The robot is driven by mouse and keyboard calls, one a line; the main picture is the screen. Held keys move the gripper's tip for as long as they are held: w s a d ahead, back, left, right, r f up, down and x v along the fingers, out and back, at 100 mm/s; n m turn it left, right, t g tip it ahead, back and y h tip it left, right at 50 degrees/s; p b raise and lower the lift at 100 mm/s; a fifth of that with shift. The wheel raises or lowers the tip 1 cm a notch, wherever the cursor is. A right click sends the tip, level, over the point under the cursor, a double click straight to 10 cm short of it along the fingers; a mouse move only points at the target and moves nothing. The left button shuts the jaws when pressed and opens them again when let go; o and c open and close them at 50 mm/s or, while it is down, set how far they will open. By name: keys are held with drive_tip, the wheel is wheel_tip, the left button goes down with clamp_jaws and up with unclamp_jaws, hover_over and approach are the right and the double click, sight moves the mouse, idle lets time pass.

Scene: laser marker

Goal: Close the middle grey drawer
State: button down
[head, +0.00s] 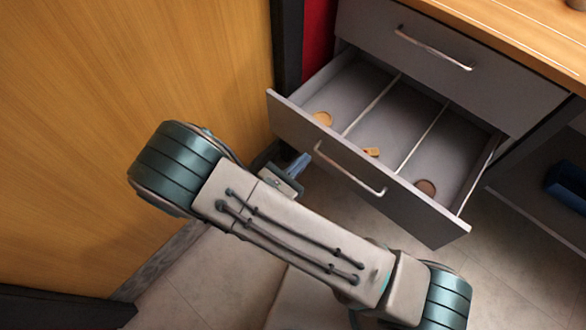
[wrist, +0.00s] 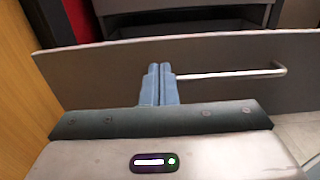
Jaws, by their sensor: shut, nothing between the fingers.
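The middle grey drawer (head: 384,172) is pulled out of the cabinet in the head view. It has two thin dividers and a few small brown items inside. Its front also shows in the wrist view (wrist: 100,72), with its silver bar handle (wrist: 230,74) to the right of the fingers. The handle shows in the head view (head: 348,170) too. My gripper (head: 300,164) is at the left part of the drawer front, on its outer side. In the wrist view my gripper (wrist: 159,72) has its blue fingers together and empty, pointing at the front. I cannot tell whether they touch it.
A closed grey drawer (head: 455,52) with a handle sits above, under a wooden top (head: 530,30). A wooden panel (head: 130,70) stands close on the left. A blue object (head: 567,186) lies on an open shelf at right. Tiled floor lies below.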

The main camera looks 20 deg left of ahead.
sight(328, 136)
drive_tip(key=x, duration=0.8)
drive_tip(key=shift+w+b, duration=0.1)
drive_tip(key=shift+b, duration=0.2)
